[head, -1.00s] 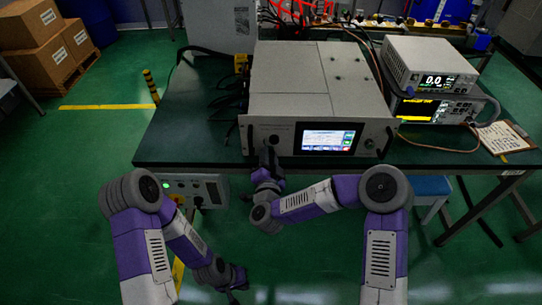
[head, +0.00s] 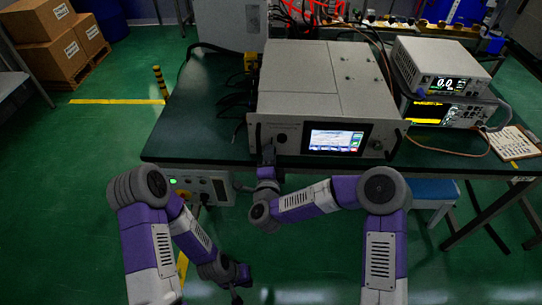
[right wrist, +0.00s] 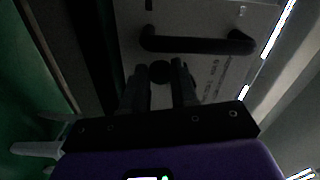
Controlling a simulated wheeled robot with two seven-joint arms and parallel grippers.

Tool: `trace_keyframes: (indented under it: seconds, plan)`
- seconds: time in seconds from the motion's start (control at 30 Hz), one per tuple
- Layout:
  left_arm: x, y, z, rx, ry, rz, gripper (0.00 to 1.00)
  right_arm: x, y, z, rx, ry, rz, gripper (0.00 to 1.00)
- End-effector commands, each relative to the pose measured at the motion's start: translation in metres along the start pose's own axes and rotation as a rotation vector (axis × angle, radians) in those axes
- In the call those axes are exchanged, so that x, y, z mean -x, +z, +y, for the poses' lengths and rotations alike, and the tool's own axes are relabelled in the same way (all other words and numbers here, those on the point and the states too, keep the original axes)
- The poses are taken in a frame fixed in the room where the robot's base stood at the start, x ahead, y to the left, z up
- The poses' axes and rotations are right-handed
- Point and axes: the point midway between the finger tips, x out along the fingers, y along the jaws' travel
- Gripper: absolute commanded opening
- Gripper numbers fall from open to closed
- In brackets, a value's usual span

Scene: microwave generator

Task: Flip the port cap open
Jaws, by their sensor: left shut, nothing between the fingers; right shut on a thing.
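The generator (head: 325,85) stands on the dark green table with its front panel and lit screen (head: 337,140) facing me. The dark round port cap (head: 281,138) is on the panel's left part, left of the screen. My right gripper (head: 268,152) is at the panel in front of this part. In the right wrist view, its two dark fingers (right wrist: 160,80) are either side of the round dark cap (right wrist: 160,71), close below a black panel handle (right wrist: 198,43). Dim light hides the exact contact. My left gripper (head: 242,284) is shut and empty, low in front of the table.
Stacked instruments (head: 440,85) stand right of the generator, with a notepad (head: 507,145) beside them. Cables lie behind and left of it. A grey control box (head: 203,188) hangs below the table's front edge. A blue-topped stool (head: 432,190) is under the table at right.

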Motion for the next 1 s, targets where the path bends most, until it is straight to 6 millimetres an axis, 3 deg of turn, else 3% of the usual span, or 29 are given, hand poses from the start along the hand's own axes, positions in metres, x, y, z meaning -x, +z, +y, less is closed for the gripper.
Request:
trace_keyframes:
  seconds: [0.37,0.4,0.57,0.87,1.0]
  plan:
    - [0.000,0.000,0.000,0.000,0.000,0.000,0.00,0.000,0.000,-0.001,-0.009,-0.001,0.000,0.00]
    - [0.000,0.000,0.000,0.000,0.000,0.000,0.00,0.000,0.000,-0.001,-0.009,-0.001,0.000,0.30]
    - [0.000,0.000,0.000,0.000,0.000,0.000,0.00,0.000,0.000,-0.001,-0.008,-0.001,0.000,0.54]
    - [0.000,0.000,0.000,0.000,0.000,0.000,0.00,0.001,0.000,0.000,-0.006,0.000,-0.001,0.54]
    - [0.004,0.000,0.002,0.000,0.000,0.000,0.00,0.015,0.001,-0.001,-0.006,0.000,-0.004,0.54]
